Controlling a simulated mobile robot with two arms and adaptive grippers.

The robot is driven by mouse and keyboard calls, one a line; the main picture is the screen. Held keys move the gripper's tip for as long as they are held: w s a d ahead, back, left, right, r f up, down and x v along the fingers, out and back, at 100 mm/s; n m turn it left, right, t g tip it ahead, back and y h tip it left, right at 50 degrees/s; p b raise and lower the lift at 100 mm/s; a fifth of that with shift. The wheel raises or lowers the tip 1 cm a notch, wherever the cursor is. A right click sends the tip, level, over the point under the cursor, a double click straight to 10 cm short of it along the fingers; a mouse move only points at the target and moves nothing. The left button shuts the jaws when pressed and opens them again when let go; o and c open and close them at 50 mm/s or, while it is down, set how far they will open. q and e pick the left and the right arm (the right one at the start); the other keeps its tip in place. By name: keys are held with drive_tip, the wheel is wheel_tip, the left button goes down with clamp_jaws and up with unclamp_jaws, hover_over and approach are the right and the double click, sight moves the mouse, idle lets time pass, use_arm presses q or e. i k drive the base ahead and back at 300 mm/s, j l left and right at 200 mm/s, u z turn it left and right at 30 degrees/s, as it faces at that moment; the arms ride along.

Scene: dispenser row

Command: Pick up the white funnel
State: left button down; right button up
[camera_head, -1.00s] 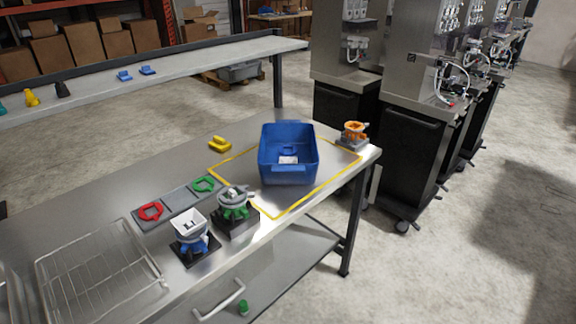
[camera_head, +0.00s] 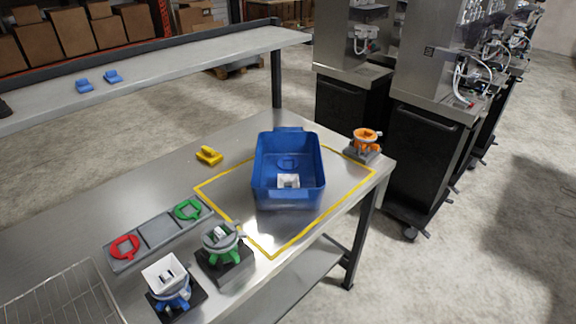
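A white square funnel-like piece (camera_head: 163,273) sits on top of a blue holder (camera_head: 176,298) on a black base, near the front edge of the steel table. Another small white square piece (camera_head: 289,181) lies inside the blue bin (camera_head: 289,197), with a blue part (camera_head: 288,162) behind it on the bin floor. I cannot tell for certain which of the two is the white funnel. Neither of my grippers is in view.
A green holder with a grey top (camera_head: 222,243) stands close right of the blue holder. A grey tray with red (camera_head: 124,247) and green rings (camera_head: 188,210), a wire rack (camera_head: 65,298), a yellow part (camera_head: 209,156) and an orange holder (camera_head: 366,141) share the table.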

sight(286, 179)
drive_tip(key=i+l+u, duration=0.1)
drive_tip(key=u, duration=0.4)
drive_tip(key=l+u, duration=0.3)
drive_tip(key=u, duration=0.2)
drive_tip(key=i+l+u, duration=0.1)
drive_tip(key=l+u, duration=0.15)
drive_tip(key=u, duration=0.25)
drive_tip(key=l+u, duration=0.25)
drive_tip(key=u, duration=0.2)
